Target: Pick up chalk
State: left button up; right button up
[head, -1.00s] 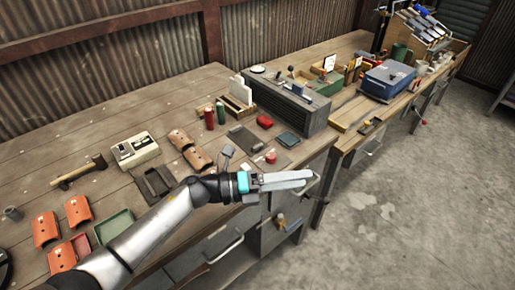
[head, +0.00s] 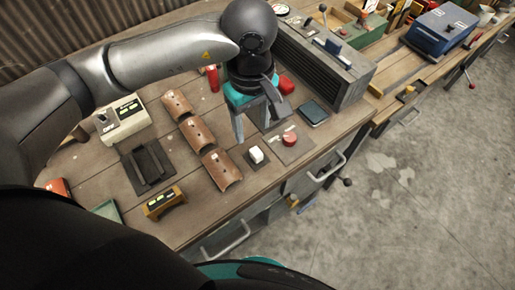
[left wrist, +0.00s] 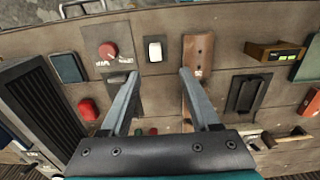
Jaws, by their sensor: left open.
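A small white block (head: 256,155), which looks like the chalk, sits on a dark square pad (head: 248,165) near the bench's front edge. It also shows in the left wrist view (left wrist: 154,51), beyond and roughly between the fingertips. My left gripper (head: 260,128) points down over the bench, just behind the block in the head view. Its fingers are open and apart, with nothing between them, as the left wrist view (left wrist: 160,74) also shows. The gripper does not touch the block. My right gripper is not in view.
Curved brown tiles (head: 220,170) lie left of the block. A red round piece (head: 290,139) on a lettered plate lies to its right, with a dark teal pad (head: 314,112) beyond. A grey slatted box (head: 320,65) stands at the back right. A yellow-brown device (head: 164,202) sits front left.

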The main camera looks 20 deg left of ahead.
pick_arm(q)
send_over(256, 152)
jog(key=f, duration=0.5)
jog(key=shift+s+a+f, duration=0.2)
jog(key=shift+f, duration=0.1)
jog(key=shift+w+d+f, duration=0.15)
jog(key=shift+f, duration=1.25)
jog(key=shift+w+d+f, duration=0.1)
jog(key=shift+f, duration=1.25)
grip_shut()
